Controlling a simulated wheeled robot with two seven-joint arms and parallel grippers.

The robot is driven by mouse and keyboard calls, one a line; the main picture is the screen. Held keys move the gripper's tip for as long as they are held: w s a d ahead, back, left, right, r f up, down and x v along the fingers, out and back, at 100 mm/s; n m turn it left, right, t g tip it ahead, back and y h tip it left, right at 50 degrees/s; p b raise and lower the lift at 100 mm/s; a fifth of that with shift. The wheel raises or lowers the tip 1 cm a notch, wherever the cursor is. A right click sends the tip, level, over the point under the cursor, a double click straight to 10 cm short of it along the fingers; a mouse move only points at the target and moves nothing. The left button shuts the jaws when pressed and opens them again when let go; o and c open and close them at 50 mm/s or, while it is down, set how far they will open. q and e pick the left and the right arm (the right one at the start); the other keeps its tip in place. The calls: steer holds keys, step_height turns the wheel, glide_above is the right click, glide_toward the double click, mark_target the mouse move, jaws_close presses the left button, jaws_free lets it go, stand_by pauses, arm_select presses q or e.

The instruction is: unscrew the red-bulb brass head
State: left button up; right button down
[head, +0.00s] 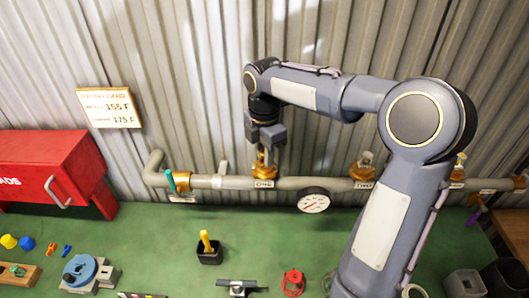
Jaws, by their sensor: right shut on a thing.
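A grey horizontal pipe (318,183) runs along the wall with brass fittings on it. My right gripper (265,146) points down over the fitting labelled ONE and is shut on the brass head (264,161) there. The head sits upright at the pipe; its bulb is mostly hidden by the fingers, so I cannot make out the bulb's colour. A second head (366,160) stands at the fitting labelled TWO, with a pale, greyish top. A third head (459,161) with a yellow part stands farther right, partly behind my right arm. My left gripper is out of view.
A rating card (109,107) hangs on the corrugated wall. A red box (50,172) stands at left. A round gauge (314,201) hangs below the pipe. The green bench holds a black cup (209,254), a blue vise-like tool (82,270) and a red wheel (293,281).

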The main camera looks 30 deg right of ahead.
steer(key=c, duration=1.1)
jaws_free()
steer(key=m, duration=0.4)
steer(key=shift+m, duration=0.3)
steer(key=m, duration=0.3)
steer(key=shift+m, duration=0.4)
steer(key=m, duration=0.9)
steer(key=shift+c, duration=0.4)
